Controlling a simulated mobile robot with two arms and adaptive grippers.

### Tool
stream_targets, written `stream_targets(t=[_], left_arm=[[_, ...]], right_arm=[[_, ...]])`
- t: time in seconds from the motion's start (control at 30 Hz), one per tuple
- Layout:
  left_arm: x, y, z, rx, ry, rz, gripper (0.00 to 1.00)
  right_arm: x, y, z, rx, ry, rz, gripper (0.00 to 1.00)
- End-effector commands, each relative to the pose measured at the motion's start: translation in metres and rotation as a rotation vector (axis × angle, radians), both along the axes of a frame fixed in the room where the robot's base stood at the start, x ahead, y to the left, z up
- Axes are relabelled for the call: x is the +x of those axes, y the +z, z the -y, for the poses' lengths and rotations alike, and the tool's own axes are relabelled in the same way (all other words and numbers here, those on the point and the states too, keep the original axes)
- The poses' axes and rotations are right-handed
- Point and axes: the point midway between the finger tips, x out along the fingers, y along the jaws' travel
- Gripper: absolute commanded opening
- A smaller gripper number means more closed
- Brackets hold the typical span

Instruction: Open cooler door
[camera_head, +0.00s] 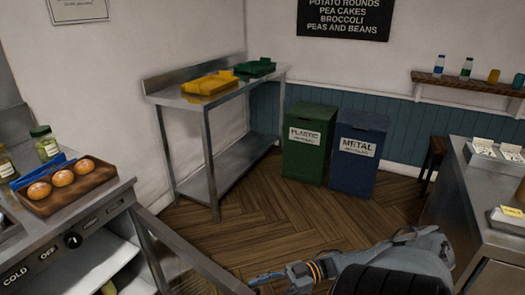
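The cooler (113,207) is the steel unit at the lower left, with a black knob (73,240) and the words COLD and OFF on its front. Its door (188,250), a metal frame with a see-through panel, stands swung out from the cooler's right side toward the lower middle. A pale shelf (85,265) shows inside. My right gripper (262,278) comes in from the lower right, its tip close to the door's outer end. I cannot tell if it touches the door or whether its fingers are open. My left gripper is out of view.
A wooden board (97,192) with three buns and jars stand on the cooler top. A steel table (228,163) with yellow and green trays, a green bin (308,150) and a blue bin (352,165) stand behind. A counter (480,215) is right. Wooden floor between is clear.

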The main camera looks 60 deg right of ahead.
Motion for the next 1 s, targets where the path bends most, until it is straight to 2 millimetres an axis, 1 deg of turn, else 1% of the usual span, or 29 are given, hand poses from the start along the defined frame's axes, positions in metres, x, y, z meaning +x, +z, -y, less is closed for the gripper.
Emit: stream_targets(t=[0.03,0.17,0.27,0.33,0.47,0.6,0.7,0.8,1.0], left_arm=[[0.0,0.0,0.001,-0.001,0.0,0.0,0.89],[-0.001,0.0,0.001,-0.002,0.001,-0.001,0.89],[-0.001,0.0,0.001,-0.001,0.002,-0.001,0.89],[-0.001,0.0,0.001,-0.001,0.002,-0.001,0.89],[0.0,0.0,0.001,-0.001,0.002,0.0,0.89],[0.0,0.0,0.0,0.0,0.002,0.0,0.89],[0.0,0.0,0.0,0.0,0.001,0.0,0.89],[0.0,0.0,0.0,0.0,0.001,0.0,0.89],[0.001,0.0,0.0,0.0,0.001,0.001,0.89]], right_arm=[[0.004,0.003,0.002,0.002,-0.009,0.008,0.38],[0.004,0.003,0.002,0.002,-0.008,0.008,0.38],[0.002,0.003,0.006,0.001,-0.009,0.007,0.38],[-0.003,0.002,0.012,0.0,-0.008,0.006,0.38],[-0.018,0.001,0.032,-0.002,-0.007,0.003,0.38],[-0.037,0.001,0.059,-0.003,-0.006,0.003,0.38],[-0.048,0.0,0.074,-0.001,-0.005,0.004,0.38],[-0.056,0.0,0.085,-0.001,-0.004,0.004,0.38],[-0.065,0.0,0.097,0.001,-0.001,0.003,0.38]])
